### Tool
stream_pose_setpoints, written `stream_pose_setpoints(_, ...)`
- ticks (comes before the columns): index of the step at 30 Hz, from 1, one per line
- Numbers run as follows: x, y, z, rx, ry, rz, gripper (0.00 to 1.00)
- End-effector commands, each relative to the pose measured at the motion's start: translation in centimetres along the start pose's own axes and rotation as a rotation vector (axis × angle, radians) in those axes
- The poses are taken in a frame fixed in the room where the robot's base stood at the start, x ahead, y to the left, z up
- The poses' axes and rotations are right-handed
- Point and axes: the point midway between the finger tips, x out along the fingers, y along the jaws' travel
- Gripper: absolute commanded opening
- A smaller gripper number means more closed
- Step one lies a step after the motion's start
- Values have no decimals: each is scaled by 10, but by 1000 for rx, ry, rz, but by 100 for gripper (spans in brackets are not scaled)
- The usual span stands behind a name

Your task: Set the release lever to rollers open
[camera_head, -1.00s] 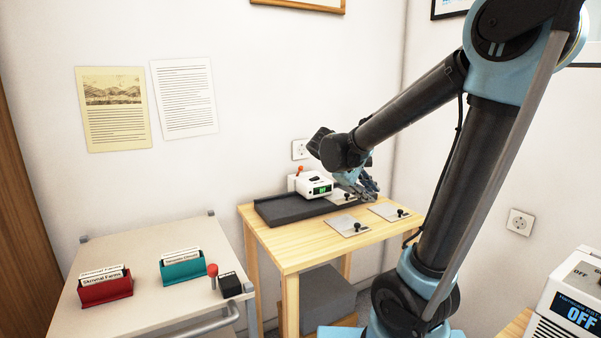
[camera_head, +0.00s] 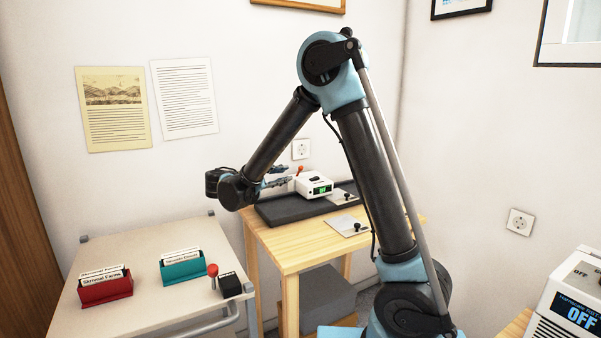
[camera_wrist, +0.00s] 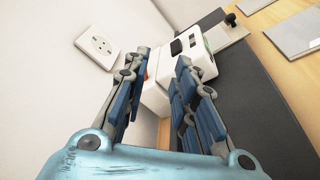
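The white device (camera_head: 316,184) with a small green display sits at the back of the wooden table, and it also shows in the wrist view (camera_wrist: 199,58). An orange-red lever tip (camera_head: 299,169) rises at its left side. In the wrist view a sliver of orange-red (camera_wrist: 146,74) shows beside the left finger; most of the lever is hidden there. My gripper (camera_head: 284,175) is just left of the device, pointing at the lever side. In the wrist view its fingers (camera_wrist: 161,62) are apart with the device's white body beyond them. I cannot tell whether a finger touches the lever.
A dark grey slab (camera_head: 290,210) lies in front of the device. A wall socket (camera_head: 301,149) is behind. A cart (camera_head: 150,245) with red and teal card boxes stands left. An "OFF" unit (camera_head: 575,300) is at right.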

Motion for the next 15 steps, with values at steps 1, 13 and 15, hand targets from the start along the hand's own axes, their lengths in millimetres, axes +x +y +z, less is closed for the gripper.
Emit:
stream_pose_setpoints(1, -14, 1, -10, -7, -4, 29, 25)
stream_pose_setpoints(13, -47, 4, -31, -24, -33, 114, 25)
stream_pose_setpoints(15, -39, 5, -30, -24, -33, 113, 25)
